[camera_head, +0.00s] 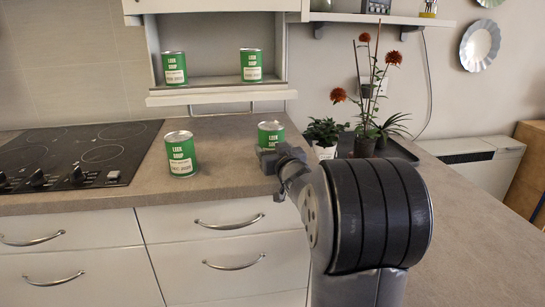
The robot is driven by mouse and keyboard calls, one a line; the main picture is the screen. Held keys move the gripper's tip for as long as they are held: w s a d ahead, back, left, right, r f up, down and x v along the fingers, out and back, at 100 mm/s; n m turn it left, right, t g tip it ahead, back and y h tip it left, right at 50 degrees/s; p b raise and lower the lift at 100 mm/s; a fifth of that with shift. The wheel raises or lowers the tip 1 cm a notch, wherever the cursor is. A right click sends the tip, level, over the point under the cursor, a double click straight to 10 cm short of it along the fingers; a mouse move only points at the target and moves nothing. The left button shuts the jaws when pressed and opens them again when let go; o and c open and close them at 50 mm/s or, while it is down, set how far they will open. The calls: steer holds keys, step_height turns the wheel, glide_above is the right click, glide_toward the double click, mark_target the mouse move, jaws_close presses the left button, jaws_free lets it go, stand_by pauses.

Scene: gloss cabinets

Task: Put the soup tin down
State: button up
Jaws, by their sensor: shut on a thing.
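A green soup tin (270,132) with a pale label and metal lid is at my gripper (268,158), near the back of the counter (225,160). My gripper is shut on this tin, and the fingers and wrist hide its lower part. I cannot tell whether its base touches the counter. A second green leek soup tin (181,154) stands upright on the counter to the left, apart from my gripper. Two more such tins stand upright in the open wall shelf, one at the left (174,68) and one at the right (251,65).
A black cooktop (75,155) covers the counter's left part. Potted plants (365,130) stand on a dark tray right of the held tin. White drawers (222,230) are below the counter. Bare counter lies between the two lower tins and in front of them.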

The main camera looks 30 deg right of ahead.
steer(key=shift+f, duration=0.2)
steer(key=shift+f, duration=0.1)
steer(key=o, duration=1.3)
steer(key=shift+f, duration=0.1)
steer(key=shift+s, duration=0.2)
steer(key=s, duration=0.4)
steer(key=s+a, duration=0.1)
steer(key=s, duration=0.2)
steer(key=s+p, duration=0.1)
steer(key=s, duration=0.3)
steer(key=shift+s+a, duration=0.25)
steer(key=shift+s, duration=0.05)
